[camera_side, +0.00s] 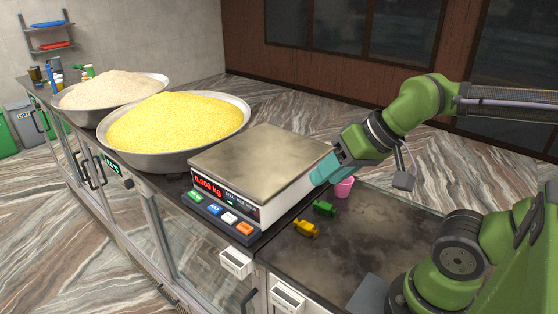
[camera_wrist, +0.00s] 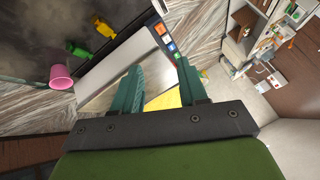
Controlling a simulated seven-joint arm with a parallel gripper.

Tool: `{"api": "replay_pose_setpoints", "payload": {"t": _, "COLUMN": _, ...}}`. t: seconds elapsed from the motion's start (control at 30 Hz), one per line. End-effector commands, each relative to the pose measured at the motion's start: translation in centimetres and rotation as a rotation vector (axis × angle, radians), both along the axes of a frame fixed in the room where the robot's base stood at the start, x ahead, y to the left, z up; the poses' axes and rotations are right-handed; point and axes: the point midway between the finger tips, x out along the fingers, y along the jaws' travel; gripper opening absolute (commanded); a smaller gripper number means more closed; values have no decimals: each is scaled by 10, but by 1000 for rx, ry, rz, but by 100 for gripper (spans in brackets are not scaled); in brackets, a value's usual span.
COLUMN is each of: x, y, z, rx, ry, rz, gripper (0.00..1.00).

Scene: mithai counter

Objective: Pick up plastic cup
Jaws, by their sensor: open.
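A pink plastic cup (camera_side: 344,187) stands on the dark counter just right of the scale in the side view. It also shows at the left of the wrist view (camera_wrist: 61,77), outside the space between the fingers. My gripper (camera_side: 322,172) is at the right edge of the scale, above and left of the cup in the side view. In the wrist view its two teal fingers (camera_wrist: 158,88) are apart with nothing between them. I cannot tell whether the fingers touch the scale.
A weighing scale (camera_side: 262,160) reading 0.000 kg stands beside my gripper. A green item (camera_side: 325,208) and a yellow item (camera_side: 306,229) lie near the cup. Large bowls of yellow (camera_side: 240,125) and pale (camera_side: 70,112) grain stand left.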

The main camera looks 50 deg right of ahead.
Motion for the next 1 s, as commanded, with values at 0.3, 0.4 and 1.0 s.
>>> {"api": "replay_pose_setpoints", "payload": {"t": 0.3, "x": 0, "y": 0, "z": 0, "rx": 0, "ry": 0, "rz": 0, "gripper": 78}}
{"api": "replay_pose_setpoints", "payload": {"t": 0.4, "x": 0, "y": 0, "z": 0, "rx": 0, "ry": 0, "rz": 0, "gripper": 91}}
{"api": "replay_pose_setpoints", "payload": {"t": 1.0, "x": 42, "y": -97, "z": -32, "rx": -3, "ry": 206, "rz": -220, "gripper": 91}}
